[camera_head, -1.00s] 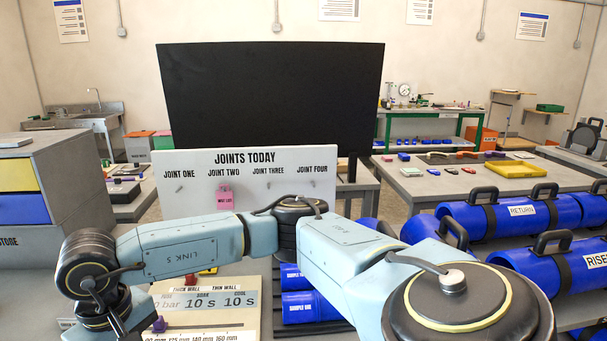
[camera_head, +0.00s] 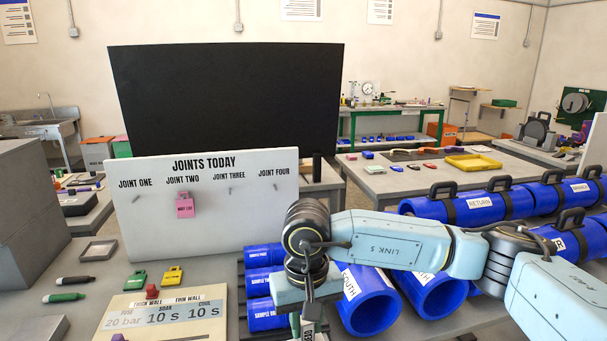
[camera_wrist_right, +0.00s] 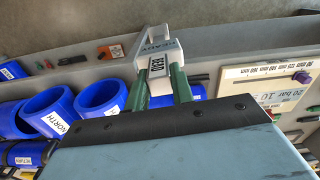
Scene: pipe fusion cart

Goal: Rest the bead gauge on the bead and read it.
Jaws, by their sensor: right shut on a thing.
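The blue sample pipes (camera_head: 263,284) lie in a rack to the left. I cannot make out a bead on any pipe. My left gripper is not in view.
A cream settings board (camera_head: 165,318) stands at the front left, with green (camera_head: 136,280) and yellow (camera_head: 172,276) tags behind it. The white "Joints today" board (camera_head: 215,205) stands behind, with a pink tag (camera_head: 185,205). More labelled blue pipes (camera_head: 470,207) fill the right side.

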